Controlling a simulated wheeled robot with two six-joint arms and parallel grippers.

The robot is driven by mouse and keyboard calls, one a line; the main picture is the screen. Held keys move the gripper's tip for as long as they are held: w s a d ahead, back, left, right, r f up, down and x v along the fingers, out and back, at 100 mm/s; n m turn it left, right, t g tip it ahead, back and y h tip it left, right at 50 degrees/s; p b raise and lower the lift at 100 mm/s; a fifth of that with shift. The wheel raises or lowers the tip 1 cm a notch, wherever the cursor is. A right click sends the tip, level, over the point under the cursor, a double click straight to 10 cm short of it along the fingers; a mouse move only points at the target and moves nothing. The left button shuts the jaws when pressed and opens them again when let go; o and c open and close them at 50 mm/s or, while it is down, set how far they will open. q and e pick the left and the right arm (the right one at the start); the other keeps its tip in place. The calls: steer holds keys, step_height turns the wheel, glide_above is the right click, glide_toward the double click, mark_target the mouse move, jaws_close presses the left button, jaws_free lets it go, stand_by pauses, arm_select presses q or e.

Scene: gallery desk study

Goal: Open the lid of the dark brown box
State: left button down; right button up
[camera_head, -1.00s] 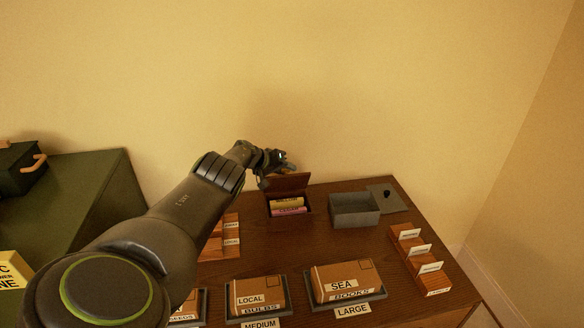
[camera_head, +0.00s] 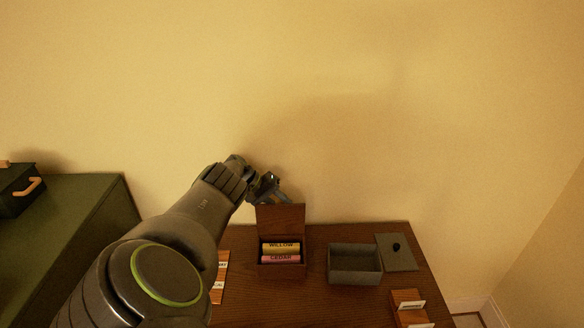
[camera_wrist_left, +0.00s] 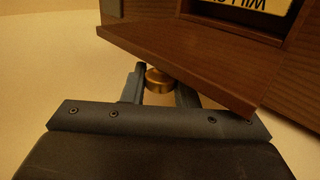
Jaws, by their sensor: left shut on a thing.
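The dark brown box (camera_head: 282,270) stands at the back of the desk, left of the grey box. Its lid (camera_head: 281,219) is raised and stands roughly upright at the back. Inside lie a yellow roll marked WILLOW (camera_head: 281,247) and a pink roll marked CEDAR (camera_head: 281,259). My left gripper (camera_head: 277,194) is behind the top of the lid. In the left wrist view my left gripper (camera_wrist_left: 160,84) is shut on the lid's round brass knob (camera_wrist_left: 159,80), with the lid (camera_wrist_left: 190,62) just beyond it. My right gripper is not in view.
An open grey box (camera_head: 354,265) is to the right, with its flat lid (camera_head: 396,252) lying beside it. A wooden card holder (camera_head: 408,308) is at the front right. A green cabinet (camera_head: 75,225) stands at the left with a dark case (camera_head: 18,190) on it.

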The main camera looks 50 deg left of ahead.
arm_select(q)
steer(key=shift+w+f, duration=0.1)
steer(key=shift+f, duration=0.05)
stand_by(0.3)
steer(key=c, duration=1.2)
jaws_free()
steer(key=shift+o, duration=0.2)
steer(key=shift+a, duration=0.1)
